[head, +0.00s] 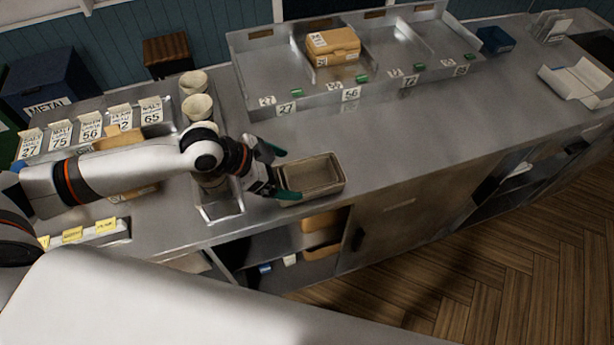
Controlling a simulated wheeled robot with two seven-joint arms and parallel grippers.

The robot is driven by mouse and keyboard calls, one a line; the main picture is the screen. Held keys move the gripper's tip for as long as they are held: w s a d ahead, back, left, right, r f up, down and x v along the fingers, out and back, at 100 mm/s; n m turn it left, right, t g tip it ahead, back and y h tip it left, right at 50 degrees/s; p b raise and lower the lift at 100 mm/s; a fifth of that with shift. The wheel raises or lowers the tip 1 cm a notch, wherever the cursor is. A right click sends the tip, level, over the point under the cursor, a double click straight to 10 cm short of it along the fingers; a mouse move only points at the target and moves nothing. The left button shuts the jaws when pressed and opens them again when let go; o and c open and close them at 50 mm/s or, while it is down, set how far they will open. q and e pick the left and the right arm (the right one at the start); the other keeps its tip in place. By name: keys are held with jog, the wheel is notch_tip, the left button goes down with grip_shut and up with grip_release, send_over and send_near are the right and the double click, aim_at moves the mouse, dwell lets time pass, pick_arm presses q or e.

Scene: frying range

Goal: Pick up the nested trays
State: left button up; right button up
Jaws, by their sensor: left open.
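The nested trays (322,178) are a small tan-grey rectangular stack on the metal counter near its front edge. From here I cannot tell how many trays are in the stack. My left gripper (284,173) is open at the left end of the trays. One teal-tipped finger is at the near left corner and the other is by the far left side. I cannot tell whether the fingers touch the trays. My right gripper is not in view.
A metal rack (350,98) with numbered tags and a tan box (333,46) stands behind the trays. Cream cups (197,106) stand left of it. Numbered packets (90,128) line the left side. The counter (430,150) right of the trays is clear.

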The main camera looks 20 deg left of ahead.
aim_at(318, 180)
pick_arm(q)
jog(key=shift+w+d+f, duration=0.5)
jog(key=shift+w+f, duration=0.2)
jog(key=shift+f, duration=0.05)
jog(key=shift+p+x, duration=1.1)
jog(key=x, duration=0.3)
jog(key=shift+w+d+p, duration=0.15)
jog(key=shift+d+p, duration=0.05)
jog(key=shift+p, duration=0.2)
jog(key=shift+a, duration=0.1)
jog(key=c, duration=1.4)
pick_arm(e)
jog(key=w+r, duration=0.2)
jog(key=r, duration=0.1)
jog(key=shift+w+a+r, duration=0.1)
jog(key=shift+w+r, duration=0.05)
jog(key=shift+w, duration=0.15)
